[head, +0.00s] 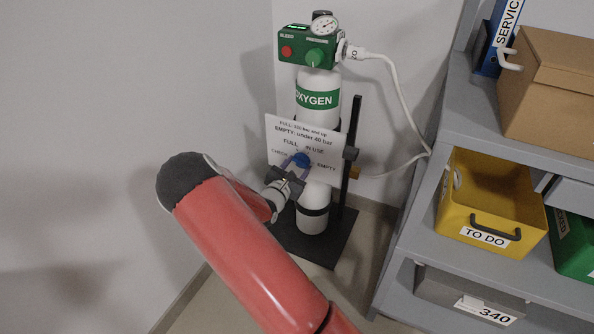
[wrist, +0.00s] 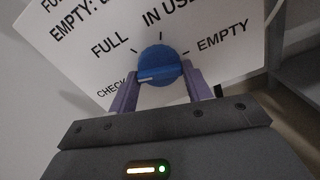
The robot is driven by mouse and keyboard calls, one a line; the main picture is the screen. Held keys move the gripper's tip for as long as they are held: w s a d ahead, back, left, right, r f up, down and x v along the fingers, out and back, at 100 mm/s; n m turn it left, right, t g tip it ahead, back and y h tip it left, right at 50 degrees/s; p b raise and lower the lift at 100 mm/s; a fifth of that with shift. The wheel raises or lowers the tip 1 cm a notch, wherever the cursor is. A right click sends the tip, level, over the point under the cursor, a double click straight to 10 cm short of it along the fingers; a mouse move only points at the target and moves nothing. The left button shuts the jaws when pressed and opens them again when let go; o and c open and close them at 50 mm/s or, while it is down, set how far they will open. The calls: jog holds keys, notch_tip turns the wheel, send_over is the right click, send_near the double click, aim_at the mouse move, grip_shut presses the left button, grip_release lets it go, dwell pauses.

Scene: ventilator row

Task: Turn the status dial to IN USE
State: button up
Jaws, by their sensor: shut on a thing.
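The blue status dial (head: 302,159) is on a white sign plate (head: 284,127) in front of the oxygen cylinder (head: 318,84). In the wrist view the dial (wrist: 159,62) has the labels CHECK, FULL, IN USE and EMPTY around it, from lower left over the top to the right. Its white mark (wrist: 146,79) is at the lower left, toward CHECK. My gripper (head: 294,163) is at the dial, with its purple fingers on either side. The wrist view shows my gripper (wrist: 161,72) shut on the dial. The dial's lower part is partly hidden by the gripper.
A green box (head: 304,48) with a gauge (head: 324,25) tops the cylinder, and a white hose (head: 398,88) runs right from it. A grey shelf (head: 412,190) with a yellow TO DO bin (head: 455,215) and a cardboard box (head: 540,90) stands right. Bare wall is at left.

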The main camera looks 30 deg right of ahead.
jog(key=m+b, duration=0.2)
jog(key=shift+f+m, duration=0.25)
jog(key=shift+m, duration=0.15)
jog(key=m+b, duration=0.3)
jog(key=b, duration=0.2)
jog(key=shift+m, duration=0.3)
jog(key=m+b, duration=0.2)
jog(key=b, duration=0.1)
jog(key=shift+m+b, duration=0.4)
jog(key=shift+r+m+b, duration=0.15)
jog(key=shift+m+b, duration=0.6)
jog(key=shift+m, duration=0.15)
jog(key=m, duration=0.4)
jog(key=shift+r+b, duration=0.25)
jog(key=shift+b, duration=0.05)
jog(key=m, duration=0.5)
jog(key=shift+m, duration=0.4)
jog(key=o, duration=1)
jog(key=shift+c, duration=0.2)
